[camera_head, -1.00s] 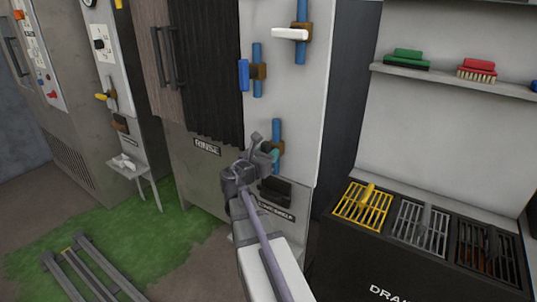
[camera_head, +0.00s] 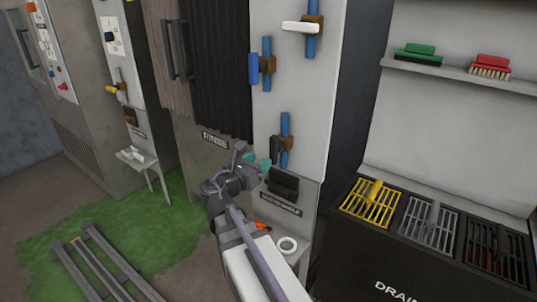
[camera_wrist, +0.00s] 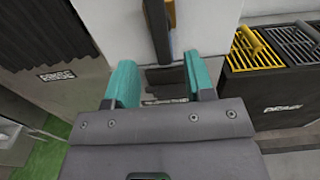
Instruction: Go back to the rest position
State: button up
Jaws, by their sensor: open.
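My gripper (camera_head: 254,162) is in front of the lower part of the white panel (camera_head: 292,75) in the head view. In the wrist view its two teal fingers (camera_wrist: 158,88) stand wide apart with nothing between them. A blue rod with a dark brown handle (camera_head: 284,145) on the panel is just to the right of the fingers in the head view. It also shows beyond the fingers in the wrist view (camera_wrist: 160,30). Whether the fingers touch anything is hard to tell, but they look apart from it.
Above are a blue handle (camera_head: 254,68) and a white handle (camera_head: 301,26). A black holder (camera_head: 282,184) and a small shelf with a white ring (camera_head: 287,245) are below. The drain unit (camera_head: 395,290) with yellow, grey and dark grates stands right. Rails (camera_head: 95,265) lie on green floor at left.

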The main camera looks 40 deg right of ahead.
jog(key=shift+s+a, duration=0.1)
jog(key=shift+a, duration=0.3)
jog(key=s+a+f+m+g+y, duration=0.2)
jog(key=a+f+m+y, duration=0.15)
jog(key=f+m, duration=0.35)
jog(key=s+a+f+m+g+y, duration=0.25)
jog(key=f+m+y, duration=0.25)
jog(key=m, duration=0.4)
jog(key=s+a+f+m+y, duration=0.1)
jog(key=a+f+m+y, duration=0.3)
jog(key=a, duration=0.5)
jog(key=s+a+f+m+y, duration=0.15)
jog(key=a+y, duration=0.35)
jog(key=a, duration=0.5)
notch_tip(320, 180, up, 26)
jog(key=p, duration=2.6)
jog(key=shift+a+r, duration=0.15)
jog(key=shift+a, duration=0.15)
